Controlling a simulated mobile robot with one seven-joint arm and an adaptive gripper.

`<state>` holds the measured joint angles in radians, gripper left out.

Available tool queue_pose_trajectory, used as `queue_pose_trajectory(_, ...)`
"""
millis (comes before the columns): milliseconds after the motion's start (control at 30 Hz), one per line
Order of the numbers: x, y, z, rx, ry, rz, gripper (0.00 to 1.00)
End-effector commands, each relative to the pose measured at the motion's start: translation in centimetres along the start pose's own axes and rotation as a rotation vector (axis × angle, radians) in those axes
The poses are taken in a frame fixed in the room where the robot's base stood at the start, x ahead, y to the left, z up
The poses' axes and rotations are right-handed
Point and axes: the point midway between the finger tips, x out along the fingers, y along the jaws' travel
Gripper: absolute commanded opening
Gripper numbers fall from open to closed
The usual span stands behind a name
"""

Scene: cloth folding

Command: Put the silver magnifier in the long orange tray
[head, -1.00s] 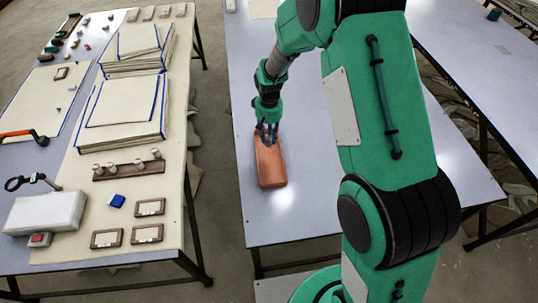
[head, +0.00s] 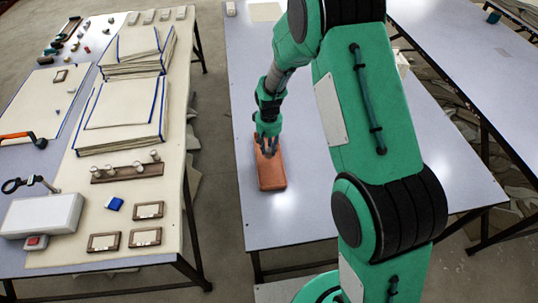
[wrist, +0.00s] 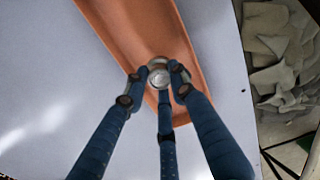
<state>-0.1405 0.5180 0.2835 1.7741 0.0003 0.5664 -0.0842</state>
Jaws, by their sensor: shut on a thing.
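The long orange tray (head: 271,179) lies on the middle table, and its hollow inside shows in the wrist view (wrist: 118,22). My gripper (head: 267,151) is over the far half of the tray. In the wrist view its fingers (wrist: 160,82) are shut on the silver magnifier (wrist: 158,74), seen as a small round shiny piece between the fingertips. The magnifier is over the tray's inside; I cannot tell whether it touches the tray floor. In the head view the fingers hide the magnifier.
The middle table (head: 290,216) is clear around the tray. A left table holds stacked cloths (head: 122,112), a peg rack (head: 127,170), small frames (head: 149,210) and a white box (head: 42,215). Another table (head: 470,50) stands at the right.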

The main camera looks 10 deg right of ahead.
Motion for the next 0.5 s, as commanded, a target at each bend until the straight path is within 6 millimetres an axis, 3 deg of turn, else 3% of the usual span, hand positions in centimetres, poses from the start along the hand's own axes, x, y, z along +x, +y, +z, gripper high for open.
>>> queue_pose_trajectory(333,0.1,0.0,0.0,0.0,0.001,0.0,0.0)
queue_pose_trajectory(500,1.6,0.0,0.1,0.0,-0.002,0.0,0.0)
